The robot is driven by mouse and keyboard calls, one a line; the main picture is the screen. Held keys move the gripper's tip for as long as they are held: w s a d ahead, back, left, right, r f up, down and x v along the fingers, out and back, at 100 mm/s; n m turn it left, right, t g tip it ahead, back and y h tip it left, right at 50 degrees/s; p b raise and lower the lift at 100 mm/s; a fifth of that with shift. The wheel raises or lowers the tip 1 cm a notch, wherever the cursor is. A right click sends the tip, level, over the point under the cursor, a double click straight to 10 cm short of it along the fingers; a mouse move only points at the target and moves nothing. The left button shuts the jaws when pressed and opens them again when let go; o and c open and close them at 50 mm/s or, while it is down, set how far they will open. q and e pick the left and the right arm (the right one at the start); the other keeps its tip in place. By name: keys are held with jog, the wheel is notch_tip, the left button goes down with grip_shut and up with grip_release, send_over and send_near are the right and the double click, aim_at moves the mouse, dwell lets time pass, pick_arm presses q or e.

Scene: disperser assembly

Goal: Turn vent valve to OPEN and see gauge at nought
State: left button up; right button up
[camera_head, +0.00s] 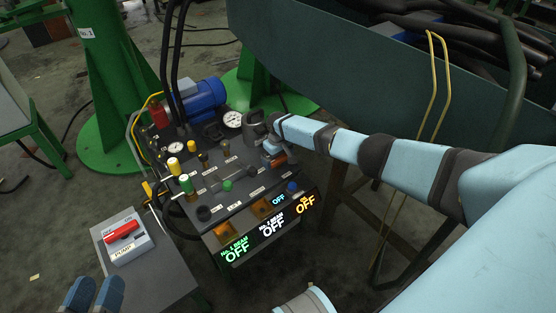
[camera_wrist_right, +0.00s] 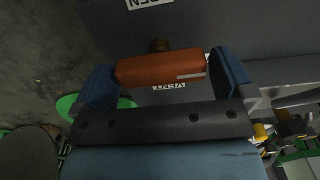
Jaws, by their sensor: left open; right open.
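The vent valve has an orange handle (camera_wrist_right: 162,67) on a brass stem. In the right wrist view it lies crosswise between the two blue fingers of my open right gripper (camera_wrist_right: 166,80), with gaps too small to judge contact. A VENT label (camera_wrist_right: 169,87) is beside the handle and a partly cut-off label ending in "EN" (camera_wrist_right: 148,3) is at the top edge. In the head view the handle (camera_head: 278,159) is partly hidden by my right gripper (camera_head: 268,148). A white gauge (camera_head: 233,119) stands behind the panel; its needle is too small to read. My left gripper (camera_head: 95,294) is open and empty at lower left.
The dark panel (camera_head: 235,199) carries several knobs, valves and lit OFF displays (camera_head: 272,229). A second gauge (camera_head: 176,120) and a blue motor (camera_head: 203,98) are behind. A pump box with a red switch (camera_head: 122,232) sits on a grey table (camera_head: 160,270) at left.

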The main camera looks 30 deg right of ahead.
jog(key=c, duration=0.6)
jog(key=shift+c, duration=0.2)
